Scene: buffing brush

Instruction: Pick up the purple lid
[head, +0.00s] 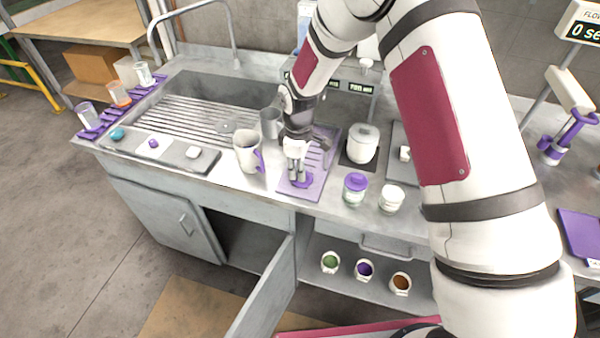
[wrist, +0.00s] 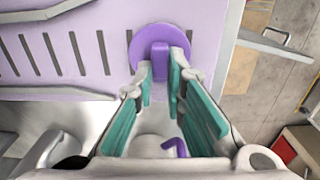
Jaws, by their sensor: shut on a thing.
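The purple lid (wrist: 143,42) is a round disc with an upright tab handle. It is at the front end of a lilac slotted tray (head: 316,172), and the lid (head: 303,183) also shows under my gripper in the head view. My gripper (head: 297,175) points down at the lid. In the wrist view my gripper's teal-padded fingertips (wrist: 163,72) are closed on the tab handle, one on each side. I cannot tell whether the lid rests on the tray or is just above it.
A grey mug with a purple handle (head: 248,152) stands left of the tray. A purple-topped jar (head: 356,190), a white jar (head: 391,199) and a white canister (head: 362,144) stand to the right. A sink (head: 205,110) is at left. A cabinet door (head: 265,292) hangs open below.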

